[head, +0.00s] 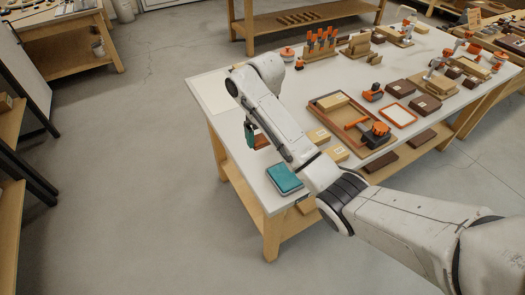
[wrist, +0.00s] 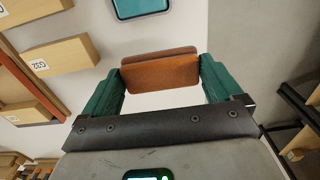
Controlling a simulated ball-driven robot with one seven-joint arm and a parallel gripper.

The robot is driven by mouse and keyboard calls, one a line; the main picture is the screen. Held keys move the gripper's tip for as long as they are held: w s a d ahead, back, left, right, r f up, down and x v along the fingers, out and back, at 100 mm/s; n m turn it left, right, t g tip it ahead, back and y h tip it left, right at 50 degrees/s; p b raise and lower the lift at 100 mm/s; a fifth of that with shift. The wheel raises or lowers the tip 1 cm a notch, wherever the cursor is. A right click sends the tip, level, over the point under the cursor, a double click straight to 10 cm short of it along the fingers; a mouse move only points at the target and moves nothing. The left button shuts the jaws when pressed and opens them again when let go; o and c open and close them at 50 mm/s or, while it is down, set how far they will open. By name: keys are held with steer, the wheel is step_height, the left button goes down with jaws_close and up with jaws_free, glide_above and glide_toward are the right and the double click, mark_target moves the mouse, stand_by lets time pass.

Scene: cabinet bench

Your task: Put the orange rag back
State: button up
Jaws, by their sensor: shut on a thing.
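The orange rag is a folded, rust-orange pad held between the two green fingers of my gripper (wrist: 160,82). In the wrist view the orange rag (wrist: 160,72) spans the gap from finger to finger. In the head view my gripper (head: 251,136) is over the left end of the white bench, and the rag (head: 261,141) shows partly behind my arm. I cannot tell whether the rag touches the bench top.
Small labelled boxes (head: 319,135) stand right of my arm, beside a wooden tray (head: 330,104) with orange and black tools. Brown boxes and orange-handled tools fill the bench's right side. Dark-framed shelves (head: 12,150) stand at far left.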

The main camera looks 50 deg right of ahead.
steer(key=b, duration=0.3)
glide_above(262, 151)
steer(key=f, duration=0.2)
steer(key=s+f, duration=0.1)
steer(key=f, duration=0.1)
steer(key=shift+a+f, duration=0.1)
steer(key=shift+a, duration=0.15)
steer(key=shift+w+d+f, duration=0.35)
steer(key=shift+w+f, duration=0.15)
steer(key=shift+f, duration=1.65)
steer(key=shift+f, duration=0.1)
steer(key=o, duration=0.7)
steer(key=shift+r+p, duration=1.75)
steer(key=shift+r, duration=4.4)
